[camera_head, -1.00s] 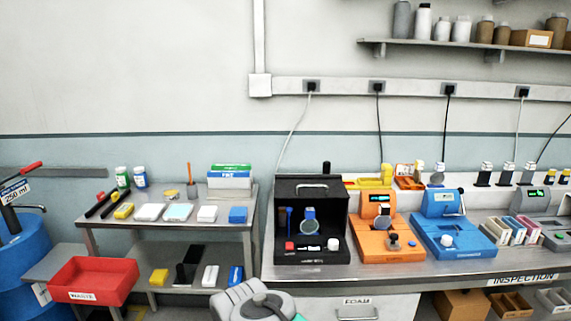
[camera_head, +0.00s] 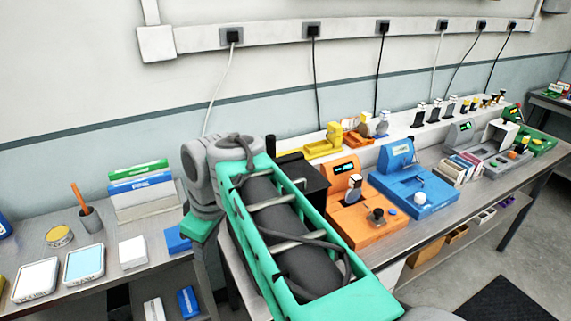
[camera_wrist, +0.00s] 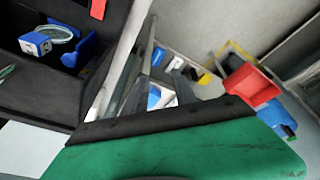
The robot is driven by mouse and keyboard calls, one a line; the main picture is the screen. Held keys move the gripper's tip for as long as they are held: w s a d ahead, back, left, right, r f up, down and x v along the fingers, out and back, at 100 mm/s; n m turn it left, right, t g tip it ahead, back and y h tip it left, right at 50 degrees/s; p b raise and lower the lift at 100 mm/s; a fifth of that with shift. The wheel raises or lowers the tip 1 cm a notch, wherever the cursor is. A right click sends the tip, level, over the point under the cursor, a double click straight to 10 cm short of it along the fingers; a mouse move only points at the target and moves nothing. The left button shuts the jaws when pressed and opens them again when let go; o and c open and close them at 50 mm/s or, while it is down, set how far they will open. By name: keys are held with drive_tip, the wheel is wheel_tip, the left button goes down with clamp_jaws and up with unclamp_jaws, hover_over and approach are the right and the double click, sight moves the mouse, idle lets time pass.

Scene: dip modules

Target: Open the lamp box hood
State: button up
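The lamp box is black. In the head view only a dark part of it (camera_head: 312,187) shows behind my green arm, and its hood handle is hidden. In the wrist view the box (camera_wrist: 45,100) fills the upper left. Its open front shows a round lens (camera_wrist: 62,34), a blue-and-white part (camera_wrist: 36,43) and a red piece (camera_wrist: 98,8). My gripper is hidden in the head view. In the wrist view my green wrist body lies below, with grey prong-like shapes (camera_wrist: 165,75) above its dark edge, right of the box. I cannot tell whether the gripper is open or shut.
An orange device (camera_head: 375,232) and a blue device (camera_head: 408,185) stand right of the lamp box. A red bin (camera_wrist: 250,87) shows in the wrist view.

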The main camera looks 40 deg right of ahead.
drive_tip(key=d+r+n, duration=0.2)
drive_tip(key=d+r, duration=0.1)
drive_tip(key=d, duration=0.1)
drive_tip(key=d+r+n+p, duration=0.1)
drive_tip(key=d+r, duration=0.3)
drive_tip(key=d, duration=0.1)
drive_tip(key=d+r+n+p, duration=0.1)
drive_tip(key=d+r+n, duration=0.1)
drive_tip(key=d, duration=0.3)
drive_tip(key=shift+w+r+n, duration=0.3)
drive_tip(key=shift+r, duration=0.4)
drive_tip(key=s+d+r+n+g+h, duration=0.1)
drive_tip(key=s+d+r+n, duration=0.25)
drive_tip(key=d, duration=0.55)
drive_tip(key=f+b, duration=0.1)
drive_tip(key=f, duration=0.1)
drive_tip(key=f+b, duration=0.1)
drive_tip(key=f, duration=0.1)
drive_tip(key=f+b, duration=0.2)
drive_tip(key=shift+w+f, duration=0.15)
drive_tip(key=shift+w, duration=0.25)
drive_tip(key=shift+w+f+b, duration=0.15)
drive_tip(key=shift+f+b, duration=0.2)
drive_tip(key=shift+f, duration=0.15)
drive_tip(key=shift+r, duration=0.1)
drive_tip(key=shift+c, duration=0.2)
clamp_jaws()
